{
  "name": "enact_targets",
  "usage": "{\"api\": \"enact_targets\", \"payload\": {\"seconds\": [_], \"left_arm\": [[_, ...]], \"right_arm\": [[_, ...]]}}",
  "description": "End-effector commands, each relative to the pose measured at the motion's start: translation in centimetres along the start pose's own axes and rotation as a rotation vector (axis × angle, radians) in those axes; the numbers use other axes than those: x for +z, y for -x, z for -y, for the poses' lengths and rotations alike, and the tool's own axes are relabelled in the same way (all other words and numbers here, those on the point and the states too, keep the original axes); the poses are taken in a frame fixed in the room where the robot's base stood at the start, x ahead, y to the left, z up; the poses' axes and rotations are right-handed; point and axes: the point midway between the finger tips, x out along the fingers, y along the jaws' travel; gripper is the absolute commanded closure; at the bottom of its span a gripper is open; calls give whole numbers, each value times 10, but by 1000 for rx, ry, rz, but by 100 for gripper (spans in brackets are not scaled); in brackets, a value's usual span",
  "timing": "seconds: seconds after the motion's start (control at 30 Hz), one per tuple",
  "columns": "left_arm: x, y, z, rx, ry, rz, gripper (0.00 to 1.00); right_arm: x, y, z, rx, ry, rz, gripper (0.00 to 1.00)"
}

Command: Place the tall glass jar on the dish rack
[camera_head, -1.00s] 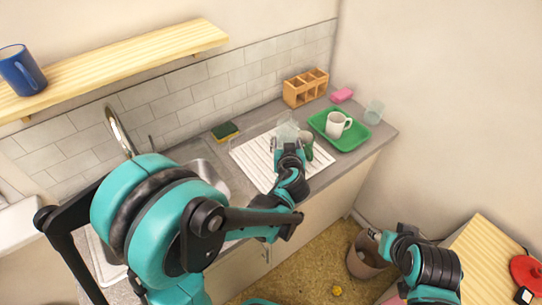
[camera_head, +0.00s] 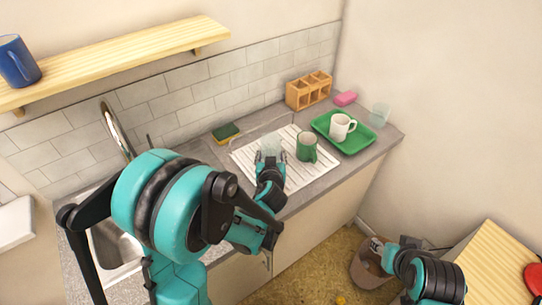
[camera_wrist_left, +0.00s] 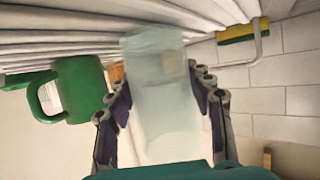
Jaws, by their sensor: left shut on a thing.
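The tall glass jar (camera_head: 270,147), clear and pale, is over the left part of the white ridged dish rack (camera_head: 297,179) on the counter. My left gripper (camera_head: 268,160) is shut on it. In the left wrist view the jar (camera_wrist_left: 160,90) lies between both fingers, its far end near the rack's ridges (camera_wrist_left: 60,32). I cannot tell whether it touches them. The green mug (camera_head: 307,148) stands on the rack to the jar's right. My right gripper (camera_head: 377,245) is low at the right, near the bin, and its fingers are too small to read.
A green tray (camera_head: 357,143) with a white mug (camera_head: 340,127) sits right of the rack. Behind are a wooden holder (camera_head: 308,91), pink sponge (camera_head: 345,98) and another glass (camera_head: 379,114). A green-yellow sponge (camera_head: 226,132) lies behind left; the faucet (camera_head: 117,130) is further left.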

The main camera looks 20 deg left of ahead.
Motion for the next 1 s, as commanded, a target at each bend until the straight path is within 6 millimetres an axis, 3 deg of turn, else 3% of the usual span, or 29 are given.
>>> {"api": "enact_targets", "payload": {"seconds": [0.13,0.17,0.23,0.63,0.77,1.0], "left_arm": [[4,-2,0,0,0,0,94],[3,-1,0,0,0,0,43],[3,-1,0,0,0,0,27],[-2,1,0,0,0,0,27],[-2,23,-1,3,-2,0,27],[-3,78,-1,4,-3,1,27]], "right_arm": [[3,-4,0,0,0,0,60],[2,-3,0,0,0,0,60],[2,-2,0,0,0,0,60],[-2,2,0,0,0,0,60],[-5,7,0,0,0,0,60],[-14,20,0,0,0,0,60]]}}
